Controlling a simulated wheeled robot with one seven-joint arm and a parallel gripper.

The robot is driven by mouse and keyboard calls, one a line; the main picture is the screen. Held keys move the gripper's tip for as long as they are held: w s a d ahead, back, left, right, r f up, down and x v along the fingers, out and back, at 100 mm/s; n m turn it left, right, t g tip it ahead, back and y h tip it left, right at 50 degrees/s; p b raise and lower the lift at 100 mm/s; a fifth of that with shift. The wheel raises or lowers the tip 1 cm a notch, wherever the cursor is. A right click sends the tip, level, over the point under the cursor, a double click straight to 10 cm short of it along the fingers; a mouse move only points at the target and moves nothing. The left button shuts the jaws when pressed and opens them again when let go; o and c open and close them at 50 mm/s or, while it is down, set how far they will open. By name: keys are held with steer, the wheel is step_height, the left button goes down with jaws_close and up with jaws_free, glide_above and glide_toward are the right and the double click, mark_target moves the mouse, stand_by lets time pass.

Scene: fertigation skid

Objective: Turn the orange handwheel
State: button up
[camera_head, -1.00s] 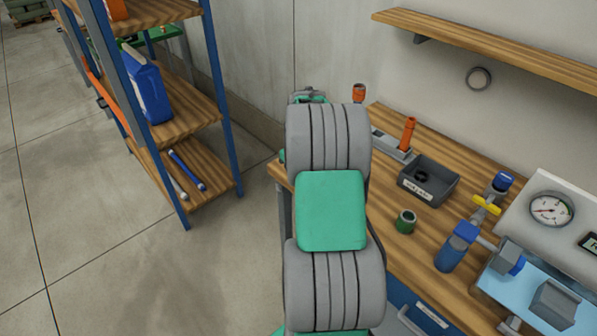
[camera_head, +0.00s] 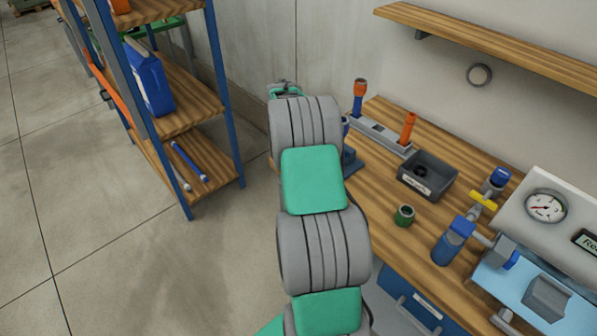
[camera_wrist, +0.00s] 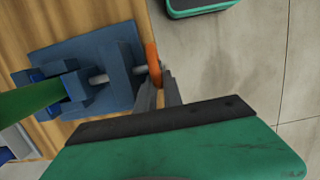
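The orange handwheel (camera_wrist: 154,66) shows nearly edge-on in the wrist view, at the end of a metal screw on a blue vise (camera_wrist: 115,62). A green bar (camera_wrist: 28,103) runs into the vise's jaws. My gripper (camera_wrist: 159,84) is at the wheel, with its two narrow fingers on either side of the wheel's near rim. A small gap shows between the fingers, and I cannot tell whether they press on the rim. In the head view my arm hides the handwheel and my gripper; only part of the vise (camera_head: 351,160) shows.
On the wooden bench stand a grey rack (camera_head: 375,135) with orange-topped tools, a dark bin (camera_head: 427,177), a green cup (camera_head: 404,215) and a valve-and-gauge assembly (camera_head: 546,205). A blue-framed shelf (camera_head: 185,102) stands left. The floor between is clear.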

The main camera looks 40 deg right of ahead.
steer(key=shift+o, duration=0.9)
steer(key=shift+f, duration=0.1)
step_height(320, 180, up, 8)
steer(key=w, duration=0.1)
steer(key=shift+w, duration=0.1)
steer(key=s+a+r+t, duration=0.1)
steer(key=a+r, duration=0.2)
steer(key=a, duration=0.3)
steer(key=s+a+r+t+h, duration=0.1)
steer(key=s+a+r, duration=0.15)
steer(key=a, duration=0.35)
steer(key=s+a+r+t, duration=0.1)
steer(key=a+r, duration=0.3)
steer(key=a, duration=0.3)
steer(key=s+a+f+t+y, duration=0.1)
steer(key=s+a+f+t, duration=0.1)
steer(key=s+a, duration=0.7)
steer(key=a, duration=0.3)
steer(key=shift+s+f+t, duration=0.25)
steer(key=shift+s+t, duration=0.05)
steer(key=shift+s, duration=0.1)
